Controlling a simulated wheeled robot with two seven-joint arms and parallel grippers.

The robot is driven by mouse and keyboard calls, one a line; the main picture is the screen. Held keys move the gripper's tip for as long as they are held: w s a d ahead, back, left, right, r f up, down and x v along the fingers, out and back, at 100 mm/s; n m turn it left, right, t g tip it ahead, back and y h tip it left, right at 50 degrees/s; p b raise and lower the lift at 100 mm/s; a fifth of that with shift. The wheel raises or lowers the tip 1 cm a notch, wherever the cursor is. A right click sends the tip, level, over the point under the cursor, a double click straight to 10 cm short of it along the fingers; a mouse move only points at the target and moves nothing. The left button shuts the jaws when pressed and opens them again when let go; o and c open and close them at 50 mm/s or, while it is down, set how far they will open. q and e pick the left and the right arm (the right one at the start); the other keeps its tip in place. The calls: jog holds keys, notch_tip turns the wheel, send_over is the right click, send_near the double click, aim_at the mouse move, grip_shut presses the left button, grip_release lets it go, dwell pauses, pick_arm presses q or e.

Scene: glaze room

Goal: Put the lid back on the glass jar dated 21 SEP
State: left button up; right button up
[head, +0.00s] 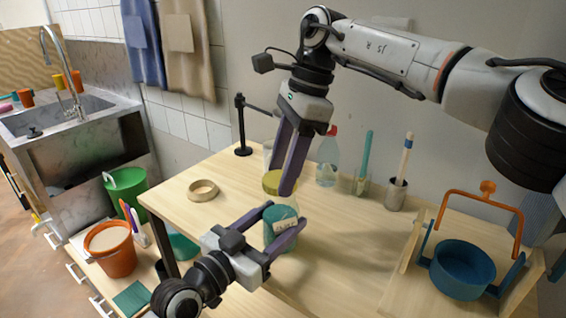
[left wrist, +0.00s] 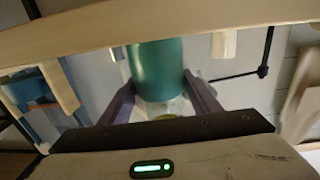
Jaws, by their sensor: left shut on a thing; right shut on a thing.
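The glass jar (head: 279,241) stands on the wooden table with teal contents below and clear glass above. It has a pale label whose date I cannot read. My left gripper (head: 286,215) is shut around the jar's side. The jar's teal part (left wrist: 155,68) also shows between the fingers in the left wrist view. My right gripper (head: 283,190) points down from above and is shut on the yellow lid (head: 271,184), partly hidden by its fingers. The lid is at the jar's top; I cannot tell whether they touch. A yellow edge (left wrist: 166,117) shows in the left wrist view.
Behind the jar stand a clear bottle (head: 327,165), a cup with a teal stick (head: 361,184) and a metal cup (head: 396,195). A wooden ring (head: 202,190) lies left. A blue pot (head: 462,268) sits at the right. The table's middle right is clear.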

dwell(0.5)
jog(key=shift+f, duration=0.85)
jog(key=shift+f, duration=0.55)
